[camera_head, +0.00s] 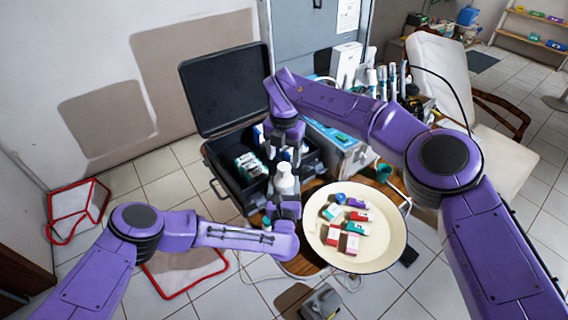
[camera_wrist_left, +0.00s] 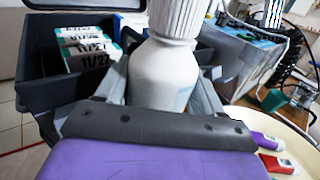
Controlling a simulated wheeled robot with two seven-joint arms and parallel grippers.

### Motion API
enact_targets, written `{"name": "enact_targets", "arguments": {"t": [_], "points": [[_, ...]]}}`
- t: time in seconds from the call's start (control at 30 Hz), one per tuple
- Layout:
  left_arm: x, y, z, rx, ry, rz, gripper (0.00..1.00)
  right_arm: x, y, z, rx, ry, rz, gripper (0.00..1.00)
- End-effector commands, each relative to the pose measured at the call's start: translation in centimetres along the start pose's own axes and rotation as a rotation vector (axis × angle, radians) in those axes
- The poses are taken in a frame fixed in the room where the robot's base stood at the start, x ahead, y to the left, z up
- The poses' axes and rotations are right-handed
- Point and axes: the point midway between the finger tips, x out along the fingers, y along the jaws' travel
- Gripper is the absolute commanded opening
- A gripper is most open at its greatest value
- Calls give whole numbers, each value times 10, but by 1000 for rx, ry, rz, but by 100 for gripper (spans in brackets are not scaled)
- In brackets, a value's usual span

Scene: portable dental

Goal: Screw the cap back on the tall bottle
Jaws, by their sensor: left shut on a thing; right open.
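The tall white bottle (camera_head: 284,182) stands upright in front of the open black case. In the left wrist view the bottle (camera_wrist_left: 165,78) fills the middle, with a ribbed white cap (camera_wrist_left: 173,20) at its top; the cap's upper end is out of frame and I cannot tell how tightly it sits. My left gripper (camera_head: 285,196) is shut on the bottle's body. My right gripper (camera_head: 284,154) is open, pointing down just above the bottle top. Whether its fingers touch the cap is hidden in the head view.
The open black case (camera_head: 224,90) holds boxes marked 11/27 (camera_wrist_left: 90,50). A round cream tray (camera_head: 318,240) with several small coloured boxes is close on the right. A teal cup (camera_head: 383,172) and a crowded equipment unit stand behind it.

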Motion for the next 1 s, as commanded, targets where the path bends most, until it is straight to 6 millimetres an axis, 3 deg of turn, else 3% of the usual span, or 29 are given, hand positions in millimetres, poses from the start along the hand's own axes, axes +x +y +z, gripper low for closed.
{"name": "enact_targets", "arguments": {"t": [0.1,0.3,0.7,0.73,0.8,1.0], "points": [[0,0,0,0,-1,0,0,-30,0,0,0,-4,2,68],[0,0,0,0,-1,0,0,-65,1,0,-1,-2,0,68],[0,0,0,0,-1,0,0,-76,0,0,-1,1,0,68],[0,0,0,0,-1,0,74,-76,0,0,-1,1,0,68],[0,0,0,0,-1,0,97,-76,0,0,-1,1,0,68],[0,0,0,0,0,0,97,-75,0,0,-1,1,-1,68]]}}
